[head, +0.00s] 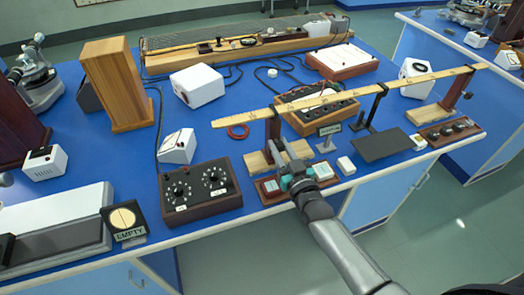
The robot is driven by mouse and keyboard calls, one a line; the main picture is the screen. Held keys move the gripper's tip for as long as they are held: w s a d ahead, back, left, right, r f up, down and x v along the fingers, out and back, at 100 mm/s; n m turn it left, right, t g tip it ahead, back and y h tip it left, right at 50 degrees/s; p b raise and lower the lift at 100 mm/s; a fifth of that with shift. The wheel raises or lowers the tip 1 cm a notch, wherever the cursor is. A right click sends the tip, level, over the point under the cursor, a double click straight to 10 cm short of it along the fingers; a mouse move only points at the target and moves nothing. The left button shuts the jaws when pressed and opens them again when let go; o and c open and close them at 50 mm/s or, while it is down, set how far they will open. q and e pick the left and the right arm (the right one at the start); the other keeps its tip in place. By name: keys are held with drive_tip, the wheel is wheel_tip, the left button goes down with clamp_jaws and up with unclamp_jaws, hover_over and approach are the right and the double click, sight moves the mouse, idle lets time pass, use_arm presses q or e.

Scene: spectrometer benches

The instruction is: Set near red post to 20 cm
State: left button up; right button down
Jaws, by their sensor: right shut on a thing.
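The near red post (272,129) is a dark red upright on a pale wooden foot (256,162) near the bench's front edge. It stands under the left part of a long wooden scale (342,98). A second dark red post (457,89) stands under the scale's far right part. My right gripper (294,170) reaches in from the front, low at the near post's foot. Its jaws are shut on the near red post, though the fingers hide the contact. The scale's markings are too small to read. My left gripper is not in view.
A black dial box (200,190) stands left of my right gripper. A red ring (238,131) lies behind.

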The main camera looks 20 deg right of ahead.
drive_tip(key=d, duration=0.4)
drive_tip(key=shift+w+d, duration=0.1)
drive_tip(key=shift+d, duration=0.1)
drive_tip(key=c, duration=0.6)
unclamp_jaws()
drive_tip(key=shift+c, duration=0.2)
drive_tip(key=s+p, duration=0.1)
drive_tip(key=s, duration=1.4)
drive_tip(key=shift+d+p, duration=0.25)
drive_tip(key=shift+p, duration=0.1)
drive_tip(key=shift+s, duration=0.1)
